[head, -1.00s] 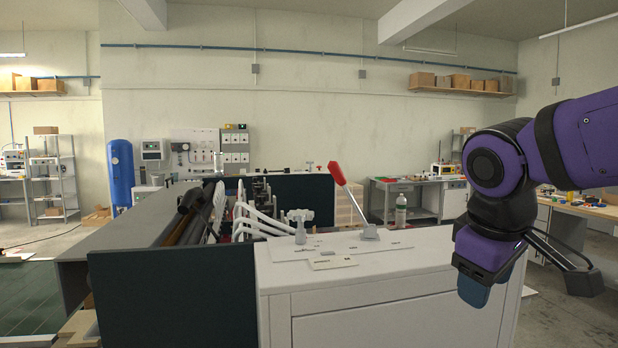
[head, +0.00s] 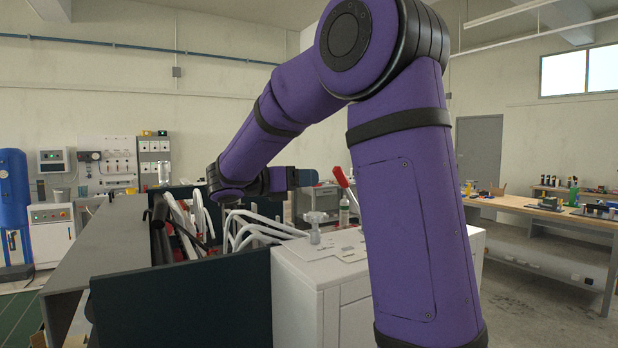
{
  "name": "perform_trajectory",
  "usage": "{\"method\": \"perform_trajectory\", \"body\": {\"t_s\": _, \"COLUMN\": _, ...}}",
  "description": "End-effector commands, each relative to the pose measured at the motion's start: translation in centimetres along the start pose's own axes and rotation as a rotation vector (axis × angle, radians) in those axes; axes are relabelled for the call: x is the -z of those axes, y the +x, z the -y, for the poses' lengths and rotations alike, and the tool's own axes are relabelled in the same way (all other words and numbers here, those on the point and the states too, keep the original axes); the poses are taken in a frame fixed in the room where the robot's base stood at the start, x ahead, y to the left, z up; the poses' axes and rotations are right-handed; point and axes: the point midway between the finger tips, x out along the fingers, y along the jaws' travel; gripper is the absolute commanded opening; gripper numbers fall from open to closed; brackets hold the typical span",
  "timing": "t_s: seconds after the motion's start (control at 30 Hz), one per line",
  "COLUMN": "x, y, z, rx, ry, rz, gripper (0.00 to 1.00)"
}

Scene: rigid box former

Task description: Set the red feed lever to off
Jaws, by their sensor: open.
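The red feed lever (head: 342,177) stands on the white cabinet top (head: 305,256). It leans with its red handle up and to the left. Its lower end and base are hidden behind my arm. My gripper (head: 305,178) is left of the red handle at about the same height in the picture, pointing right. It is open, and nothing shows in it. A small gap shows between gripper and handle, but I cannot tell the difference in depth.
A white knob (head: 316,222) and label plates sit on the cabinet top left of the lever. White curved pipes (head: 250,228) and a dark panel (head: 180,300) are further left. A bottle (head: 344,212) stands behind the lever. My arm blocks much of the right side.

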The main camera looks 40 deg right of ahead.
Motion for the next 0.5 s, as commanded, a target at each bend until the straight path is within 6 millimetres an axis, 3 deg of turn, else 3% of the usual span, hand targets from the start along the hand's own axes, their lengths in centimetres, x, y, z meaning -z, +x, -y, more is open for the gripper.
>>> {"method": "perform_trajectory", "body": {"t_s": 0.17, "x": -0.2, "y": 0.8, "z": -0.3, "rx": 0.006, "ry": -0.013, "rz": 0.019, "gripper": 0.51}}
{"method": "perform_trajectory", "body": {"t_s": 0.5, "x": -0.2, "y": 6.4, "z": -0.2, "rx": 0.007, "ry": -0.012, "rz": 0.017, "gripper": 0.51}}
